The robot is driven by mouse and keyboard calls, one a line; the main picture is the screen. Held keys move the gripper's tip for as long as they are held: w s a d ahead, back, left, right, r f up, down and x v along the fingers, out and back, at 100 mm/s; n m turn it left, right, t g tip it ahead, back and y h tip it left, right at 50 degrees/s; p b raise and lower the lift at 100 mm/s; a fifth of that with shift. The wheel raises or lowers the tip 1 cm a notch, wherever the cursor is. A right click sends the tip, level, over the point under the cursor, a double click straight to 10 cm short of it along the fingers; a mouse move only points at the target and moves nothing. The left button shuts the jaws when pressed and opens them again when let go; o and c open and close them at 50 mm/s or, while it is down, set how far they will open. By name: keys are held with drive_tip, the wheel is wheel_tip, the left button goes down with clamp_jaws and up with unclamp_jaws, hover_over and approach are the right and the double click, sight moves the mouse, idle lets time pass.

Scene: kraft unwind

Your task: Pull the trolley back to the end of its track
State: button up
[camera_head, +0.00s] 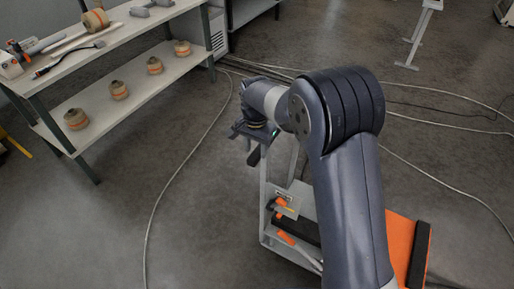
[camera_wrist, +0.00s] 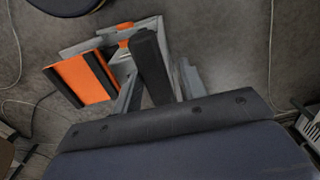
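The trolley has a grey metal frame (camera_head: 263,200) and an orange deck (camera_head: 400,243) with black edging; my arm covers part of it. In the wrist view its orange panel (camera_wrist: 84,80) is at the left. A black handle bar (camera_wrist: 149,62) stands out from the frame toward my gripper; its dark end also shows in the head view (camera_head: 254,157). My gripper (camera_head: 250,133) is at the top of the frame. In the wrist view its grey fingers (camera_wrist: 158,85) are apart, one each side of the bar, with gaps visible. I cannot make out a track.
A two-level bench (camera_head: 130,98) at upper left holds several tan rolls and tools. Thin cables (camera_head: 160,195) cross the floor on both sides of the trolley. A light metal stand (camera_head: 418,38) is at the back right. The left floor is mostly clear.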

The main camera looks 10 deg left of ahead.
drive_tip(key=shift+o, duration=0.7)
drive_tip(key=shift+d, duration=0.1)
wheel_tip(320, 180, up, 11)
drive_tip(key=b, duration=0.1)
drive_tip(key=shift+f, duration=0.15)
wheel_tip(320, 180, down, 11)
drive_tip(key=shift+p, duration=0.55)
drive_tip(key=shift+s+d, duration=0.3)
drive_tip(key=shift+d, duration=0.5)
